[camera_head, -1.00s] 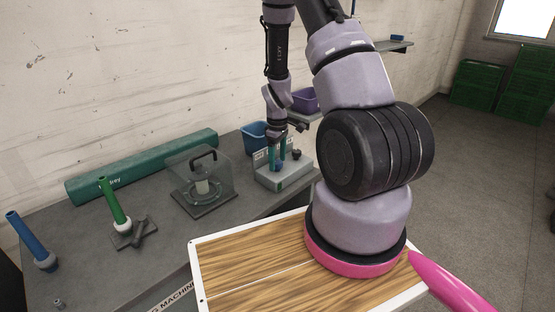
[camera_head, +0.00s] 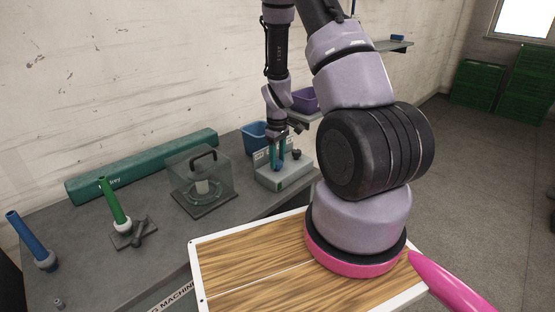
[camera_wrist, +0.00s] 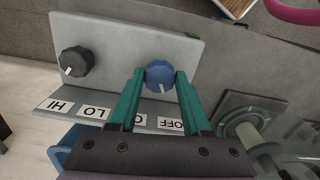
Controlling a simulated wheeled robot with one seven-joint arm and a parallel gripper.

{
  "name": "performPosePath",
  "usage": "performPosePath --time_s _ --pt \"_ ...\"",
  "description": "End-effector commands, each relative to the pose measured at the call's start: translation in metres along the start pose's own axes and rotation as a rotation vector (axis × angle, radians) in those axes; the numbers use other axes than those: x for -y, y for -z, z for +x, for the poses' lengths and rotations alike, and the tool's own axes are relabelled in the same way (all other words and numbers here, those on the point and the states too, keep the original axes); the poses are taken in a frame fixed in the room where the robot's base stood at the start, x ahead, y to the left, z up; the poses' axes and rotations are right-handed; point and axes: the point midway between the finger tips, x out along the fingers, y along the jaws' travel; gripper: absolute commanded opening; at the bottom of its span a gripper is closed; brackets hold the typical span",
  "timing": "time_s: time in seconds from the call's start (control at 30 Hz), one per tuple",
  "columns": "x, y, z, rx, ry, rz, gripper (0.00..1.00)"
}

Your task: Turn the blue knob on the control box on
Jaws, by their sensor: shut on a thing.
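The control box (camera_head: 283,178) is a light grey box on the bench, near its far end. In the wrist view its face carries a blue knob (camera_wrist: 160,75) with a white pointer mark and a black knob (camera_wrist: 76,62). Labels reading HI, LO and OFF run along its edge, and another label is partly covered by a finger. My gripper (camera_wrist: 159,78) has its green fingers on either side of the blue knob and is shut on it. The knob's white mark points down toward the labels in the wrist view, between the fingers. In the head view the fingers largely hide the knob.
A clear cover with a black handle (camera_head: 203,155) stands left of the box. A blue bin (camera_head: 254,134) and a purple bin (camera_head: 303,99) are behind.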

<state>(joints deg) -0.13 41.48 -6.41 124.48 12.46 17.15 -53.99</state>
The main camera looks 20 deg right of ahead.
Motion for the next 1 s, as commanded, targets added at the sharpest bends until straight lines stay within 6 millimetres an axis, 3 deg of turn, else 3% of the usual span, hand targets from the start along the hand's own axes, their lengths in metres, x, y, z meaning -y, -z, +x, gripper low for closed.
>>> performPosePath --time_s 1.0 --pt "0.0011 0.0013 -0.0007 -0.002 -0.001 0.902 0.00"
